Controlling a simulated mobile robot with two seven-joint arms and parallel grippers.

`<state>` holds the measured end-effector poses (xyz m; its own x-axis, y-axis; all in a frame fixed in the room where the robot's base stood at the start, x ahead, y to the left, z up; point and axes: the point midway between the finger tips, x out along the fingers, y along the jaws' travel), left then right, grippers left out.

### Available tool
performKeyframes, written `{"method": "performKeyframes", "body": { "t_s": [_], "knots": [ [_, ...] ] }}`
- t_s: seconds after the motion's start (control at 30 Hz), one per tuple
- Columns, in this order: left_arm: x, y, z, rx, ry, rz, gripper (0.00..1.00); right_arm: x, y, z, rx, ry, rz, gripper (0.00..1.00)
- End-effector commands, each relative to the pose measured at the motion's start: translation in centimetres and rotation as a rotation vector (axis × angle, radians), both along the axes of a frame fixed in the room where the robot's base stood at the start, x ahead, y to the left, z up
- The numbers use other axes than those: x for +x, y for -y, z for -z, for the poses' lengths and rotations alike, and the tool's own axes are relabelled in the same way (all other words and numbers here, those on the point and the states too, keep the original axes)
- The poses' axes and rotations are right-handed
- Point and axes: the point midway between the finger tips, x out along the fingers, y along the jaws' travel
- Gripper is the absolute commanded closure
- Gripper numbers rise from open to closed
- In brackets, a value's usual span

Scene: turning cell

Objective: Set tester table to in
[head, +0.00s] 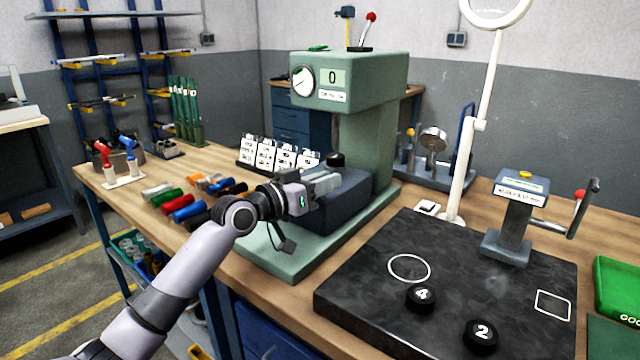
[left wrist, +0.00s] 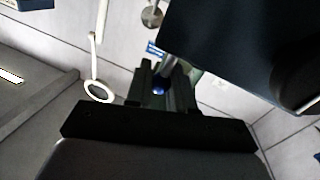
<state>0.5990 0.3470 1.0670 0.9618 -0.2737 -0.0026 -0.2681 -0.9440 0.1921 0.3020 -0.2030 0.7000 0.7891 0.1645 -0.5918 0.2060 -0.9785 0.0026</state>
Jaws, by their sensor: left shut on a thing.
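The tester (head: 352,80) is a green machine with a round dial and a display reading 0. Its table (head: 345,205) is a dark grey block low on the green base, below the head, with a black round piece (head: 335,160) on top. My left gripper (head: 326,184) is at the near left side of the table, shut on what looks like its handle. In the left wrist view, a blue knob (left wrist: 158,91) shows between the fingers, and the dark table (left wrist: 245,45) fills the upper right. The fingers hide most of the handle. My right gripper is not in view.
Coloured cylinders (head: 182,207) lie on the bench left of my arm, near a rack of white cards (head: 268,154). A dark stone plate (head: 365,298) with pucks 4 (head: 420,298) and 2 (head: 481,336) is at the right. A white lamp post (head: 474,150) stands behind it.

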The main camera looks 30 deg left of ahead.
Motion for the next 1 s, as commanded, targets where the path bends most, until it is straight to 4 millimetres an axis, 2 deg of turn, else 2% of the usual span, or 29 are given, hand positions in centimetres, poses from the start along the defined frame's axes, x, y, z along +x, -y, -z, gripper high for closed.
{"method": "performKeyframes", "body": {
  "t_s": [0.07,0.1,0.17,0.57,1.0],
  "knots": [
    [0.1,0.0,-0.1,0.000,0.002,-0.002,1.00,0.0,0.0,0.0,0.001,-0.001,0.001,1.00],
    [0.1,-0.1,-0.1,-0.001,0.002,-0.003,0.71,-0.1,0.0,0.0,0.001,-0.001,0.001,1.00],
    [0.1,-0.1,-0.1,-0.001,0.003,-0.003,0.55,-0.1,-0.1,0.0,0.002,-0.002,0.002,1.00],
    [-0.6,-0.3,0.0,0.001,0.004,-0.003,0.55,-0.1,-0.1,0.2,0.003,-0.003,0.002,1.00],
    [-5.7,-1.7,0.1,0.001,0.003,-0.003,0.55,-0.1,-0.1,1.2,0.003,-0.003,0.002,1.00]
  ]
}}
